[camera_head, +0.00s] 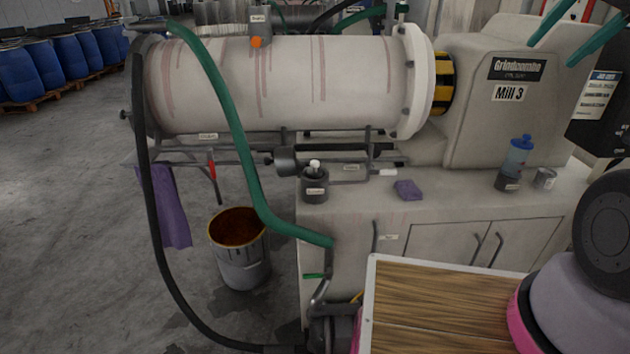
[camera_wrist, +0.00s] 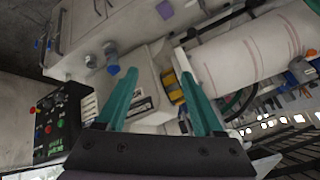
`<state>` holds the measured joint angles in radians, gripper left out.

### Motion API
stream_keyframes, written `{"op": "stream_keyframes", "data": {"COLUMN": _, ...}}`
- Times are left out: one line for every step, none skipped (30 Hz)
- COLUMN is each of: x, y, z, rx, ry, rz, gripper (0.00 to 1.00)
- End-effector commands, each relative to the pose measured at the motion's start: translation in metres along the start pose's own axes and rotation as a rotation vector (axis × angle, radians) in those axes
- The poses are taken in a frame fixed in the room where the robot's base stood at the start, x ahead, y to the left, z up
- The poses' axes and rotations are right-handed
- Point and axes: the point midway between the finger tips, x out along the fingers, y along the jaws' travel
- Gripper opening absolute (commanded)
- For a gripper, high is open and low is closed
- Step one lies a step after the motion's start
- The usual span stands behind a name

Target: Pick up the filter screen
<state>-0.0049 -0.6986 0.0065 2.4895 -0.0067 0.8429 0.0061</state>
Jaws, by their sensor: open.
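I cannot make out a filter screen in either view. My gripper (camera_head: 549,55) is at the upper right of the head view, in front of the mill housing (camera_head: 470,125) marked "Mill 3". In the wrist view my gripper (camera_wrist: 160,60) shows two teal fingers spread apart with nothing between them. The large white mill cylinder (camera_head: 280,85) lies level at the left of the housing. A small dark labelled pot (camera_head: 315,187) with a white knob stands on the bench's left end.
The bench top (camera_head: 450,195) holds a purple cloth (camera_head: 408,190), a blue-capped bottle (camera_head: 518,157) and a small tin (camera_head: 544,178). A bucket (camera_head: 240,262) stands on the floor. Green hose (camera_head: 235,130) and black hose (camera_head: 150,210) hang across the left. Blue drums (camera_head: 45,65) stand far back.

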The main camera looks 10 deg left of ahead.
Motion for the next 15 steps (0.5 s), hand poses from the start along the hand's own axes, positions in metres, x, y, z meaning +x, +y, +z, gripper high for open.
{"op": "stream_keyframes", "data": {"x": 0.013, "y": -0.001, "z": -0.010, "rx": -0.029, "ry": 0.006, "rz": 0.014, "gripper": 0.69}}
{"op": "stream_keyframes", "data": {"x": 0.022, "y": -0.003, "z": -0.018, "rx": -0.052, "ry": 0.016, "rz": 0.022, "gripper": 0.69}}
{"op": "stream_keyframes", "data": {"x": 0.035, "y": -0.005, "z": -0.029, "rx": -0.088, "ry": 0.033, "rz": 0.032, "gripper": 0.69}}
{"op": "stream_keyframes", "data": {"x": 0.047, "y": -0.007, "z": -0.037, "rx": -0.118, "ry": 0.046, "rz": 0.039, "gripper": 0.69}}
{"op": "stream_keyframes", "data": {"x": 0.059, "y": -0.009, "z": -0.046, "rx": -0.148, "ry": 0.059, "rz": 0.044, "gripper": 0.69}}
{"op": "stream_keyframes", "data": {"x": 0.075, "y": -0.013, "z": -0.057, "rx": -0.190, "ry": 0.080, "rz": 0.049, "gripper": 0.69}}
{"op": "stream_keyframes", "data": {"x": 0.087, "y": -0.017, "z": -0.065, "rx": -0.223, "ry": 0.094, "rz": 0.050, "gripper": 0.69}}
{"op": "stream_keyframes", "data": {"x": 0.100, "y": -0.021, "z": -0.072, "rx": -0.256, "ry": 0.107, "rz": 0.049, "gripper": 0.69}}
{"op": "stream_keyframes", "data": {"x": 0.117, "y": -0.027, "z": -0.080, "rx": -0.300, "ry": 0.126, "rz": 0.046, "gripper": 0.69}}
{"op": "stream_keyframes", "data": {"x": 0.129, "y": -0.031, "z": -0.085, "rx": -0.333, "ry": 0.139, "rz": 0.042, "gripper": 0.69}}
{"op": "stream_keyframes", "data": {"x": 0.142, "y": -0.036, "z": -0.090, "rx": -0.365, "ry": 0.153, "rz": 0.036, "gripper": 0.69}}
{"op": "stream_keyframes", "data": {"x": 0.160, "y": -0.043, "z": -0.096, "rx": -0.407, "ry": 0.170, "rz": 0.026, "gripper": 0.69}}
{"op": "stream_keyframes", "data": {"x": 0.173, "y": -0.049, "z": -0.099, "rx": -0.439, "ry": 0.183, "rz": 0.016, "gripper": 0.69}}
{"op": "stream_keyframes", "data": {"x": 0.186, "y": -0.054, "z": -0.101, "rx": -0.470, "ry": 0.195, "rz": 0.005, "gripper": 0.69}}
{"op": "stream_keyframes", "data": {"x": 0.205, "y": -0.062, "z": -0.103, "rx": -0.511, "ry": 0.211, "rz": -0.013, "gripper": 0.69}}
